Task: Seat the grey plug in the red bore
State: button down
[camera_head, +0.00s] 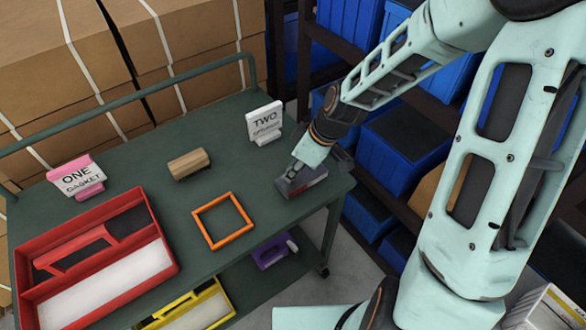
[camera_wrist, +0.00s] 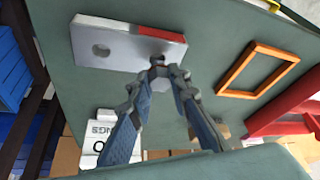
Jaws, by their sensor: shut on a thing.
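A grey metal block (camera_head: 303,184) lies at the right end of the green cart top. In the wrist view the block (camera_wrist: 125,48) shows one open round hole (camera_wrist: 101,50) at its left and a red patch (camera_wrist: 160,33) on its other end. My gripper (camera_head: 294,172) is over the block; in the wrist view the fingertips (camera_wrist: 160,68) close together at the near edge of the red-marked end. The grey plug between them is mostly hidden, as is any bore by the red patch. I cannot tell whether the plug is inside a bore.
Blue bins (camera_head: 405,150) stand on a rack beyond the right edge. The cart top between these is clear.

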jog(key=shift+f+b, duration=0.75)
jog(key=shift+f, duration=0.25)
jog(key=c, duration=1.7)
grip_release()
jog(key=shift+r, duration=0.1)
jog(key=shift+v, duration=6.05)
